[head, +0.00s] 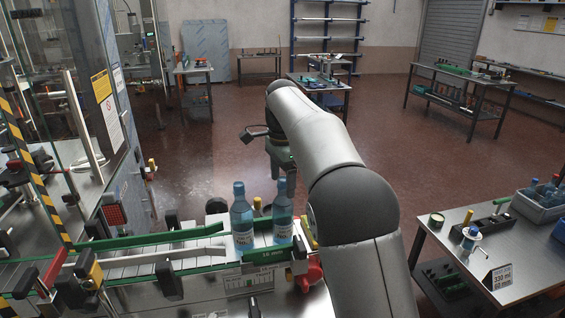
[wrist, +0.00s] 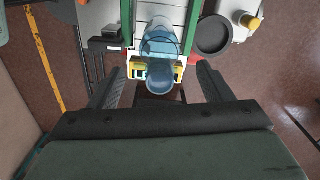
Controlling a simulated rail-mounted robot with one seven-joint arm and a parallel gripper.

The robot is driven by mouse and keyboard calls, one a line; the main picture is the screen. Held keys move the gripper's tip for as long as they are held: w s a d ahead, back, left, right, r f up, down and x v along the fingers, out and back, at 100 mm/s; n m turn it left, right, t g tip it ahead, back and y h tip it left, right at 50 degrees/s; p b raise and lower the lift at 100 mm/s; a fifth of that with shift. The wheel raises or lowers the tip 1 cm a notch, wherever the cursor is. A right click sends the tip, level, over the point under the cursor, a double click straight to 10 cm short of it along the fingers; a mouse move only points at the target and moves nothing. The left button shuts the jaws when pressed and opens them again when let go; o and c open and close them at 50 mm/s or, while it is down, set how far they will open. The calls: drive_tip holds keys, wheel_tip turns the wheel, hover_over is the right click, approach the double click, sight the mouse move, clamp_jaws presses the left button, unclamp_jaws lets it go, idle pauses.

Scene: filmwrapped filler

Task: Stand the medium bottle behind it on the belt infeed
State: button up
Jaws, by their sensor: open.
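Two blue bottles with blue caps stand upright on the belt infeed (head: 135,262) at its right end. The left bottle (head: 242,222) and the right bottle (head: 283,214) are close together, with a small gap. My gripper (head: 286,182) is over the right bottle, at about the height of its neck. The fingers are open and hold nothing.
Green guide rails run along the belt. A red clamp (head: 309,274) and a yellow-topped post stand at the belt's right end. The right table (head: 520,255) carries a grey crate (head: 540,211) of bottles, a small bottle (head: 470,238), a black rack (head: 484,226) and a 330 ml sign (head: 498,277).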

wheel_tip(320, 180, up, 7)
drive_tip(key=shift+f+p, duration=0.1)
drive_tip(key=shift+p, duration=0.2)
drive_tip(key=shift+s+d, duration=0.15)
drive_tip(key=shift+d, duration=0.1)
drive_tip(key=s+d+f+n, duration=0.2)
drive_tip(key=s+d+n, duration=0.3)
drive_tip(key=s+d, duration=0.7)
drive_tip(key=s+d+f+n, duration=0.2)
drive_tip(key=s+f, duration=0.5)
drive_tip(key=s, duration=0.4)
drive_tip(key=s+d+f+n+t, duration=0.1)
drive_tip(key=s+d+f+n, duration=0.2)
drive_tip(key=s+f+n, duration=0.2)
drive_tip(key=s+f, duration=0.3)
drive_tip(key=s, duration=0.4)
drive_tip(key=shift+s, duration=0.15)
drive_tip(key=shift+d, duration=0.15)
